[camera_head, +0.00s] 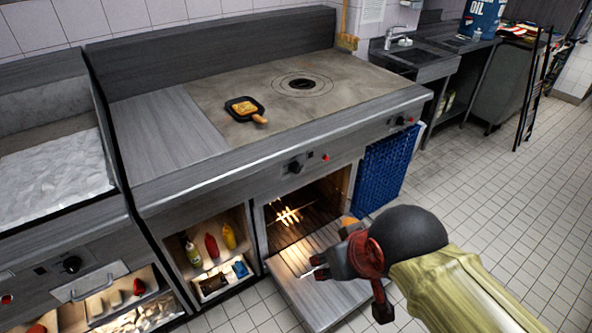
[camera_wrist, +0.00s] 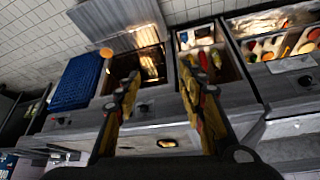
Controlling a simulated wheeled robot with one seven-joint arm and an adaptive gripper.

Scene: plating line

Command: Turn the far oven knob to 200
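The long stainless range has two black knobs on its front edge: one (camera_head: 295,166) above the open oven, beside a red button, and one farther away (camera_head: 400,120) at the right end, beside a red light. In the wrist view, which is upside down, the farther knob (camera_wrist: 60,121) is at the left and the other (camera_wrist: 143,107) lies near the left finger. Their dial marks are too small to read. My gripper (camera_head: 318,268) is in front of the open oven, apart from both knobs. In the wrist view my gripper (camera_wrist: 158,85) has its fingers wide apart with nothing between them.
The oven door (camera_head: 318,290) hangs open below my gripper. A blue crate-like panel (camera_head: 383,172) is under the farther knob. A small pan (camera_head: 243,108) with food sits on the cooktop. Bottles (camera_head: 211,246) stand in the left cubby.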

